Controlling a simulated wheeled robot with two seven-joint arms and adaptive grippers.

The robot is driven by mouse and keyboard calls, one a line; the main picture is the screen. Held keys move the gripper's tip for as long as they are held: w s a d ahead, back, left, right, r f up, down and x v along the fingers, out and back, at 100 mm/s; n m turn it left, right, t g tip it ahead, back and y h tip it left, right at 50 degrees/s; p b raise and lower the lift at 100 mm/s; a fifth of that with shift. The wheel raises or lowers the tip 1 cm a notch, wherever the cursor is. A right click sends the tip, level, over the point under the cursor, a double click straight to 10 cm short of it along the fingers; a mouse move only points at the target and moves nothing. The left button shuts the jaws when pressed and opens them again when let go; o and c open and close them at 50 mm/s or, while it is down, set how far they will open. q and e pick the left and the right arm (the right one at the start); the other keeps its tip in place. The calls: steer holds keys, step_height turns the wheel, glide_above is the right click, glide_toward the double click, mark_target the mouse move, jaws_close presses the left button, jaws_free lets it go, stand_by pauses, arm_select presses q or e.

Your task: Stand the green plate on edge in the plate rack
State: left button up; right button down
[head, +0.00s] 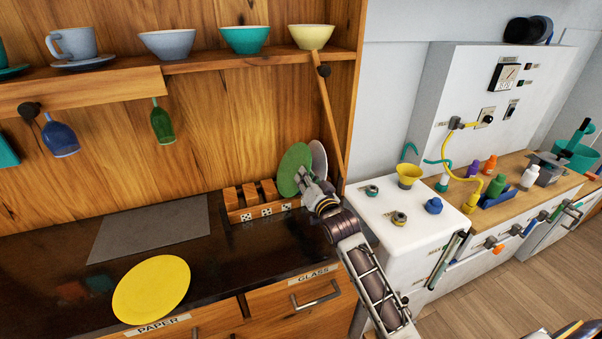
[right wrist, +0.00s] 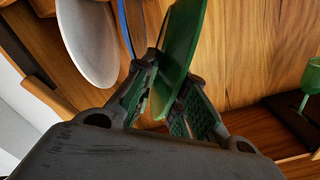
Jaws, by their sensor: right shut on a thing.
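The green plate (head: 293,168) is upright on edge at the right end of the counter. My right gripper (head: 311,182) is shut on its edge; in the right wrist view the fingers (right wrist: 168,95) pinch the green plate (right wrist: 184,50) between them. The wooden plate rack (head: 262,211) stands on the counter against the back wall. The green plate is at the rack's right end; whether its lower edge sits in a slot is hidden by my gripper. A white plate (head: 318,160) stands on edge just behind and right of it. My left gripper is not in view.
A yellow plate (head: 151,289) lies at the counter's front edge. A grey mat (head: 152,228) lies flat left of the rack. A wooden post (head: 329,115) rises close to the right. A shelf (head: 200,67) with bowls is above, with hanging glasses (head: 162,124).

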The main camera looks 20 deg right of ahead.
steer(key=s, duration=1)
steer(key=shift+s+d+b, duration=0.15)
steer(key=shift+d+b, duration=0.2)
steer(key=shift+b, duration=0.1)
stand_by(0.4)
